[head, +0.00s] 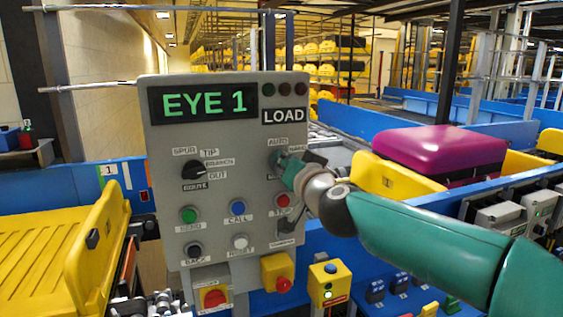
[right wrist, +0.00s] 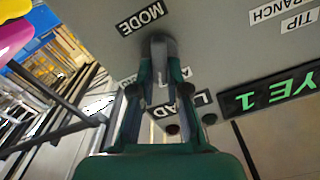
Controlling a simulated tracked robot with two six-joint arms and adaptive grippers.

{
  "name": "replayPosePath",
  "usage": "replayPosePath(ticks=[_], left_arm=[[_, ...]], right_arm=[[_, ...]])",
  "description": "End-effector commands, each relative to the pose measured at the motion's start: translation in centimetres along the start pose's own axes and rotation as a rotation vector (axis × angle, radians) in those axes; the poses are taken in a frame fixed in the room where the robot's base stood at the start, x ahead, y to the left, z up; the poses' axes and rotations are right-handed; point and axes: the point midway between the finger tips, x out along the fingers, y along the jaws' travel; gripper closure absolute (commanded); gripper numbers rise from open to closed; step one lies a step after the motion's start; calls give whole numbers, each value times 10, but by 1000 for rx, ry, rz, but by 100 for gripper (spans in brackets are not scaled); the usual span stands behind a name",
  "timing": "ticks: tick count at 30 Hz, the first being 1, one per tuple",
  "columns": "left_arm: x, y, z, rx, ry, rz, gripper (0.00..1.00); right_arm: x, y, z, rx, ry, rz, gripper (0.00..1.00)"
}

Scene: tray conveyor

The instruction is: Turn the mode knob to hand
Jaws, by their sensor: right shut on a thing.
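The grey control panel (head: 217,130) stands upright in front of me, with a green "EYE 1" display (head: 204,103) and a "LOAD" plate (head: 284,116). My right gripper (head: 285,163) is at the panel's right side, just below the "AUTO" label (head: 279,142). It covers most of the mode knob in the head view. In the right wrist view, my right gripper (right wrist: 158,75) is shut on the grey mode knob (right wrist: 158,47), beside the "MODE" label (right wrist: 140,19). My left gripper is not in view.
A black selector (head: 195,171) sits at the panel's left, above several push buttons. A red stop button on a yellow box (head: 277,272) is at its lower right. A yellow tray (head: 95,240) is at left; a magenta case (head: 440,152) lies on the conveyor at right.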

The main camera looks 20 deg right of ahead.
Motion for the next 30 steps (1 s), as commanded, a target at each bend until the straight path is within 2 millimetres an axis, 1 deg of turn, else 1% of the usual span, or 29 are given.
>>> replayPosePath(ticks=[9,15,22,30], left_arm=[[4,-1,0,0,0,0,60],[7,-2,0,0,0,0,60],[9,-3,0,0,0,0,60],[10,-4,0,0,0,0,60]], right_arm=[[0,5,2,296,0,1,100],[0,7,2,452,1,2,100],[0,8,3,571,1,4,100],[0,9,3,624,1,5,100]])
